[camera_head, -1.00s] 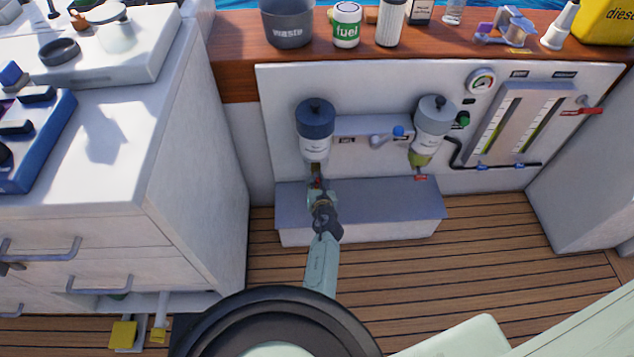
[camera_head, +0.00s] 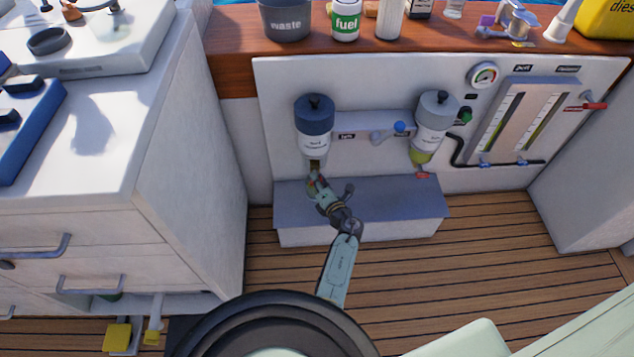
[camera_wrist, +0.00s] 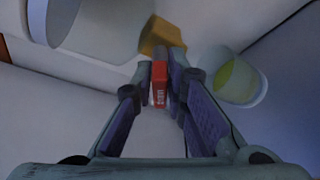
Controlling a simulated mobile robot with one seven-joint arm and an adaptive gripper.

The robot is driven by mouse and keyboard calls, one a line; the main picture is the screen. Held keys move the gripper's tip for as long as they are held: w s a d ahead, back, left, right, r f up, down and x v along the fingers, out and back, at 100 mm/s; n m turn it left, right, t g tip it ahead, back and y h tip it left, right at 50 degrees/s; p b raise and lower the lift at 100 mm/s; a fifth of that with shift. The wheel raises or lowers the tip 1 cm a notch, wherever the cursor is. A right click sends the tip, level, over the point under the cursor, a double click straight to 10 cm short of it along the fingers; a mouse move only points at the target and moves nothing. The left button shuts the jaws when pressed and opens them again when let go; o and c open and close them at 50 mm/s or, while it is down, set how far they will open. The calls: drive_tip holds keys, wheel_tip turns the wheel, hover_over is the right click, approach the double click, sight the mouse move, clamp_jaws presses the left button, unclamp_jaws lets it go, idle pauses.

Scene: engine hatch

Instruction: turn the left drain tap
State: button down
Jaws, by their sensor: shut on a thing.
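The left filter (camera_head: 314,128) has a blue cap and a white body, and hangs upright on the white panel. My gripper (camera_head: 314,182) is just below it, coming up at a slant from the lower right. In the wrist view, the red labelled handle of the left drain tap (camera_wrist: 160,84) sits between my fingertips (camera_wrist: 161,76), which are closed on its sides. An amber block-like part (camera_wrist: 162,36) is just beyond the handle. In the head view my gripper mostly hides the left tap.
The right filter (camera_head: 433,125) has a grey cap and a red tap (camera_head: 422,175) beneath. A blue-tipped lever (camera_head: 388,132) is between the filters. A grey-topped step (camera_head: 380,203) lies below the panel. White drawers (camera_head: 120,220) stand at the left.

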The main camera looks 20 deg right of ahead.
drive_tip(key=m+b, duration=0.1)
drive_tip(key=m+t+y+b, duration=0.1)
drive_tip(key=shift+f+m, duration=0.25)
drive_tip(key=shift+m, duration=0.15)
drive_tip(key=shift+m+t+b, duration=0.5)
drive_tip(key=shift+m+b, duration=0.25)
drive_tip(key=shift+m, duration=0.35)
drive_tip(key=shift+r, duration=0.15)
drive_tip(key=c, duration=1.6)
unclamp_jaws()
